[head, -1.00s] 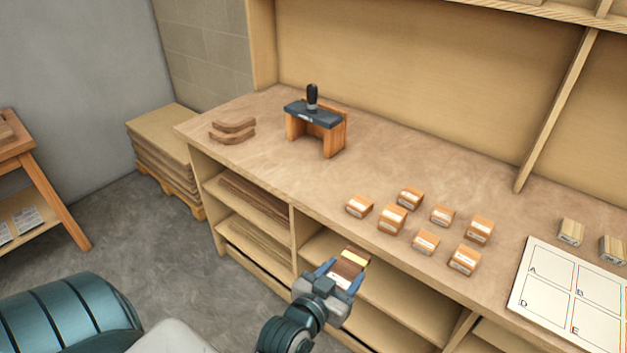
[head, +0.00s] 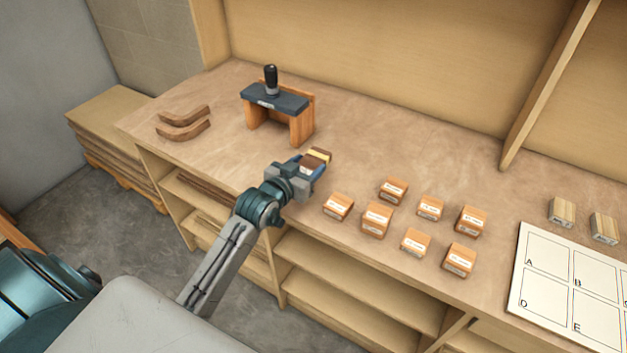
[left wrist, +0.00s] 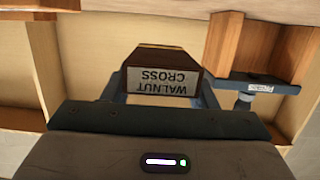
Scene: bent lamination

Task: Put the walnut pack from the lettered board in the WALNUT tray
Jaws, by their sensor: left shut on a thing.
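The walnut pack (head: 316,157) is a dark brown block with a yellow band, held in my left gripper (head: 309,166). In the left wrist view the same pack (left wrist: 162,72) fills the space between the fingers, and its label reads WALNUT CROSS, upside down. My left gripper is shut on it, over the worktop, in front of the wooden stand with a black knob. The lettered board (head: 575,283) lies at the right, with A, B, D and E visible; its right part is cut off. No WALNUT tray can be made out. My right gripper is not in view.
Several labelled orange-brown blocks (head: 376,219) stand right of the gripper. Two paler blocks (head: 562,212) are behind the board. The stand (head: 279,107) and curved brown pieces (head: 184,122) are at the back left. Worktop (head: 400,150) behind the blocks is clear.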

